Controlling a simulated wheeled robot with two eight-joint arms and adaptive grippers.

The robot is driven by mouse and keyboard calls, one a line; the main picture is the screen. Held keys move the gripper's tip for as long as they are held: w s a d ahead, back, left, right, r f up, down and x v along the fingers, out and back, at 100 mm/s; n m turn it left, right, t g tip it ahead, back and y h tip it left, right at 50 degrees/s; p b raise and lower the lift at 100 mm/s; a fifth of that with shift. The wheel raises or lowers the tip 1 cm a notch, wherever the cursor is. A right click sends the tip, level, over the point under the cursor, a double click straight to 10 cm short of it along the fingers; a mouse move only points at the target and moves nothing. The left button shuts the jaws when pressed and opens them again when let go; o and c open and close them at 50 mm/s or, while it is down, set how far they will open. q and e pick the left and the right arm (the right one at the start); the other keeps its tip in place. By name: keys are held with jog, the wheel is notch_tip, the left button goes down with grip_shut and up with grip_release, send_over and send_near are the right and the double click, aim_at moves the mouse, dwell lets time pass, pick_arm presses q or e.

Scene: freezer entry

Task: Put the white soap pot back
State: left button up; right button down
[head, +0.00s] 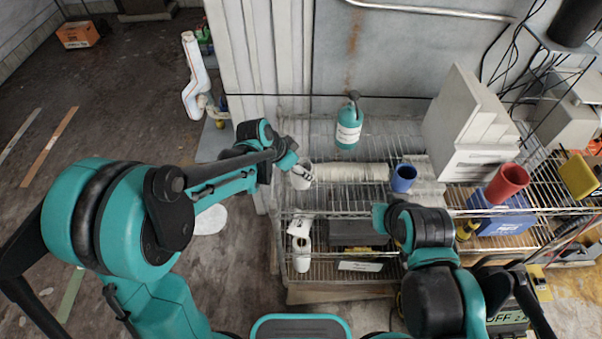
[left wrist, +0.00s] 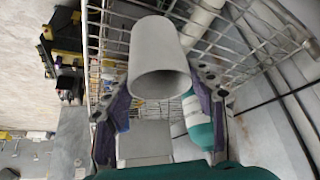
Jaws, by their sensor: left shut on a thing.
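The white soap pot (head: 301,177), a plain white cylinder, is at the left end of the wire rack's upper shelf in the head view. My left gripper (head: 296,165) is shut on it. In the left wrist view the pot (left wrist: 160,62) sits between the two fingers (left wrist: 160,108), its dark open end facing the camera. I cannot tell whether its base touches the shelf. My right gripper (head: 382,216) is in front of the rack, apart from the pot; its fingers are too unclear to read.
The wire rack (head: 330,272) holds a teal bottle (head: 348,126), a blue cup (head: 403,178), a red cup (head: 507,181), a white roll (head: 352,172) and a blue crate (head: 500,215). A corrugated wall panel (head: 260,70) is close left.

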pick_arm(q)
jog(key=shift+f, duration=1.35)
jog(key=shift+f+b, duration=0.15)
jog(key=shift+b, duration=0.25)
jog(key=o, duration=1.2)
